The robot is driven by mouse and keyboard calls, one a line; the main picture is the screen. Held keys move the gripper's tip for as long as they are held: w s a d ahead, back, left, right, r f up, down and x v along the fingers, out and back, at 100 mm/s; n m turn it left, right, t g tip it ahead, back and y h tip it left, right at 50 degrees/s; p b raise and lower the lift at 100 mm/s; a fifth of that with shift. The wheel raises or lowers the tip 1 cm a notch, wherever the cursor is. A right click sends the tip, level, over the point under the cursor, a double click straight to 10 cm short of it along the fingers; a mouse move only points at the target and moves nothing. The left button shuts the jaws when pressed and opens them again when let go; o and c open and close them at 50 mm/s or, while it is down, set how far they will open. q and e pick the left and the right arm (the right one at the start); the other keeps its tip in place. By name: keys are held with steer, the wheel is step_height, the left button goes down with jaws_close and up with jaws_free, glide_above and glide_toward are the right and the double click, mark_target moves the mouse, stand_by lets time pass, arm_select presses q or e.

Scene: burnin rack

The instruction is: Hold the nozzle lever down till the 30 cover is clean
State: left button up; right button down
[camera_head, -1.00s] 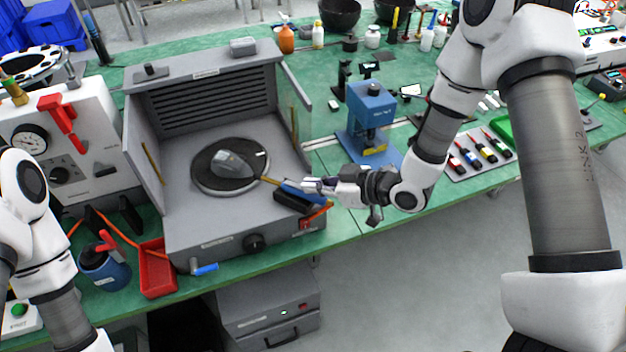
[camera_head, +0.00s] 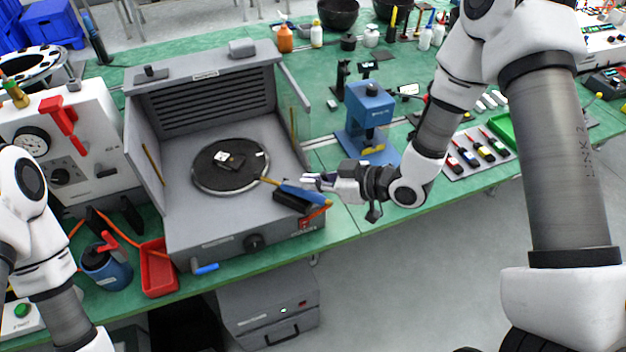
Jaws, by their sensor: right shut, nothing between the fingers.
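The 30 cover appears to be the small dark piece with a white mark (camera_head: 230,160) on the round black turntable (camera_head: 212,182) inside the grey open booth. Its number is too small to read. The air nozzle has a blue body (camera_head: 302,193) and a thin brass tip (camera_head: 268,181) pointing at the turntable; it sits on a black holder (camera_head: 291,203) at the booth's right front edge. My right gripper (camera_head: 311,181) is shut and empty just above and to the right of the blue nozzle; contact cannot be told. My left arm shows at the left edge, its gripper out of view.
The booth's side walls (camera_head: 146,160) flank the turntable. A red tray (camera_head: 158,270) and a blue can (camera_head: 106,266) stand left of its front. A blue press (camera_head: 369,115) stands to the right. Green bench is bare around the booth's right front corner.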

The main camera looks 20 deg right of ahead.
steer(key=shift+r, duration=0.15)
steer(key=r+p, duration=0.3)
steer(key=r, duration=0.1)
steer(key=shift+w+a, duration=0.2)
steer(key=shift+w, duration=0.15)
steer(key=b+v, duration=0.1)
steer(key=v, duration=0.2)
steer(key=shift+s, duration=0.25)
steer(key=v, duration=0.6)
steer(key=shift+s+d, duration=0.2)
steer(key=shift+d, duration=0.05)
steer(key=shift+w, duration=0.1)
